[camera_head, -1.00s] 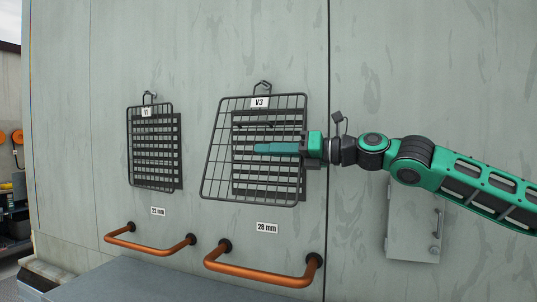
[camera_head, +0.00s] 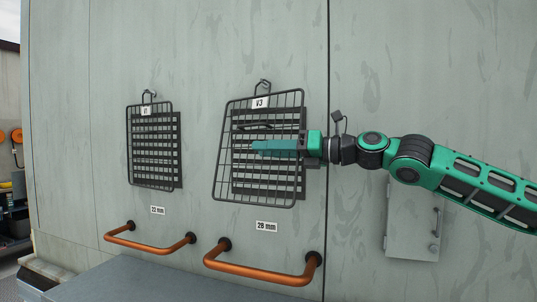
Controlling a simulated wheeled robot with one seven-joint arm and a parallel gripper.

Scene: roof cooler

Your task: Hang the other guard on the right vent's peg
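The V3 guard (camera_head: 220,160), a dark wire grid with a V3 tag (camera_head: 261,103), is in front of the right vent (camera_head: 303,175). Its wire loop (camera_head: 256,91) overlaps the right vent's peg (camera_head: 265,83); the loop looks to be on it, though the contact is too small to confirm. The guard's lower part stands out from the vent towards the left. My gripper (camera_head: 252,147) reaches in from the right, its teal fingers overlapping the guard's middle. Its grip is unclear. The V1 guard (camera_head: 129,165) hangs from its peg (camera_head: 152,93) at the left vent (camera_head: 178,160).
Two orange rails (camera_head: 255,272) (camera_head: 150,247) stick out below the vents. A grey ledge (camera_head: 165,285) is at the bottom. Size labels 22 mm (camera_head: 157,210) and 28 mm (camera_head: 266,226) are on the wall. A small wall box (camera_head: 412,225) is below my arm.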

